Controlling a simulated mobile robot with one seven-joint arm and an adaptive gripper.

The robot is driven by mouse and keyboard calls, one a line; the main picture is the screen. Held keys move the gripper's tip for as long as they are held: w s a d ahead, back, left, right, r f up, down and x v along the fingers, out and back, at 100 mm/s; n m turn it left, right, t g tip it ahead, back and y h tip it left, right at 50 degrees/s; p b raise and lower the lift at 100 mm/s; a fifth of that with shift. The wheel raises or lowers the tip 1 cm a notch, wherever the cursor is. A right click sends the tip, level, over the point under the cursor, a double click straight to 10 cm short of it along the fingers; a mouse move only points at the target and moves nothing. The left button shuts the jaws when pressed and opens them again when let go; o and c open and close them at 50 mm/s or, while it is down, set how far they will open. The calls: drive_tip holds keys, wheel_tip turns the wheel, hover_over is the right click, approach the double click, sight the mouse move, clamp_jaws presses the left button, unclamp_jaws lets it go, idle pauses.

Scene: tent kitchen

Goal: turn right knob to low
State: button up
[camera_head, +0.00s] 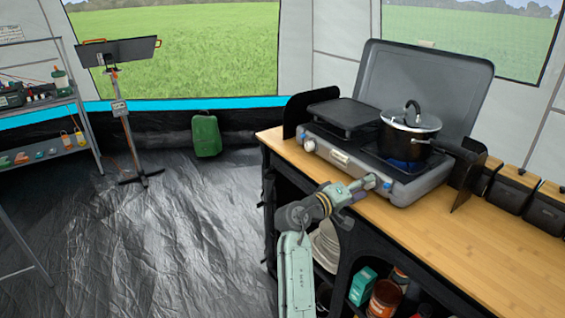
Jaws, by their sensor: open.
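The grey camping stove (336,156) stands on the wooden counter with its lid raised. Its left knob (309,146) is pale with a blue part beside it. The right knob (388,185) is small and blue on the stove's front face. My gripper (370,187) is open at the front of the stove, just left of the right knob. I cannot tell whether a finger touches the knob, and its exact setting is too small to read. A black pot (408,134) with a glass lid sits on the right burner, with a blue glow under it.
The wooden counter (440,240) is bare in front and to the right of the stove. Dark containers (512,190) stand along its right back edge. Open shelves below hold plates (325,245) and a red-brown jar (384,298). A black griddle plate (343,113) covers the left burner.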

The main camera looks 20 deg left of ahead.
drive_tip(key=f+m+b, duration=0.1)
drive_tip(key=m+b, duration=0.1)
drive_tip(key=shift+a+f+m+b, duration=0.15)
drive_tip(key=shift+m+b, duration=0.15)
drive_tip(key=m+b, duration=0.3)
drive_tip(key=m, duration=0.1)
drive_tip(key=shift+m+t, duration=0.3)
drive_tip(key=m+b, duration=0.2)
drive_tip(key=m, duration=0.2)
drive_tip(key=m+b, duration=0.1)
drive_tip(key=m, duration=0.2)
drive_tip(key=shift+r+b, duration=0.25)
drive_tip(key=shift+b, duration=0.15)
drive_tip(key=b+v, duration=0.3)
drive_tip(key=v, duration=0.7)
drive_tip(key=s+a+r+n+t+y+p, duration=0.1)
drive_tip(key=s+a+r+n+t+y, duration=0.2)
drive_tip(key=a+r+y, duration=0.2)
drive_tip(key=s+a+r+n+t+y+p, duration=0.1)
drive_tip(key=s+a+r+n+t+y, duration=0.2)
drive_tip(key=a+r+y, duration=0.3)
drive_tip(key=shift+a+r+n+t+y+p, duration=0.35)
drive_tip(key=shift+a+r+n+t, duration=0.35)
drive_tip(key=shift+a+r, duration=1.6)
drive_tip(key=shift+s+a+f, duration=0.1)
drive_tip(key=shift+a+f, duration=0.6)
drive_tip(key=shift+f, duration=0.05)
